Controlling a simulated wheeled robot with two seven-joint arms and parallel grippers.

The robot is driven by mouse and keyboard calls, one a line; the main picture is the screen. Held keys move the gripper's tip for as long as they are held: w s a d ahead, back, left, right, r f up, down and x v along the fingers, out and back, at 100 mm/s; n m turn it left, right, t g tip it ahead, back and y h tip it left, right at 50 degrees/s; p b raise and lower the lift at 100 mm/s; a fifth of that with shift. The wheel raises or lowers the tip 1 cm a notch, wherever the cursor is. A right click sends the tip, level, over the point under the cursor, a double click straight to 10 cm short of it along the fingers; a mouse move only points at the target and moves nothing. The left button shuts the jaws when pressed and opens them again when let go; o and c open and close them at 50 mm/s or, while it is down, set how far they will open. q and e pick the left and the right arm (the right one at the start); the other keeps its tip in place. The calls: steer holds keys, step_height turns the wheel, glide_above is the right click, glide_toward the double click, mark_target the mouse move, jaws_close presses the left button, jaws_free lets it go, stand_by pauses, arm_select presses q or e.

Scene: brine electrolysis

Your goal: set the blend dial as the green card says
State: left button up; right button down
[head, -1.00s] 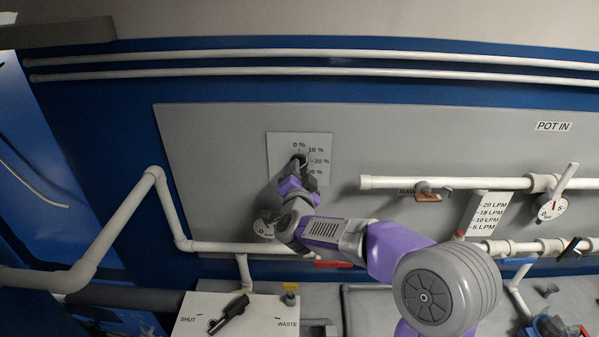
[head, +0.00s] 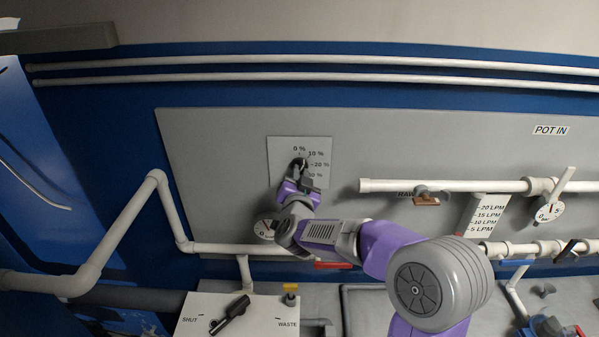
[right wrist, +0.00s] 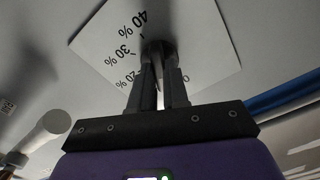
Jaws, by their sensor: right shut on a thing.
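The blend dial's white square plate (head: 283,150) is on the grey wall panel, with marks from 0 % round past 20 %. My right gripper (head: 299,170) is at the plate and shut on the dark dial knob. In the right wrist view the fingers (right wrist: 160,82) close on the knob (right wrist: 157,47), and the 20 %, 30 % and 40 % marks show on the plate (right wrist: 100,38). The fingers hide much of the knob, so I cannot tell its setting. I see no green card in these views. My left gripper is not in view.
A box marked SHUT and WASTE with a black lever (head: 231,317) stands below left.

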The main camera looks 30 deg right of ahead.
steer(key=n+p, duration=0.2)
steer(key=n, duration=0.3)
stand_by(0.5)
steer(key=shift+n, duration=0.3)
steer(key=c, duration=1.1)
jaws_free()
steer(key=shift+b+v, duration=0.4)
steer(key=shift+v, duration=3.4)
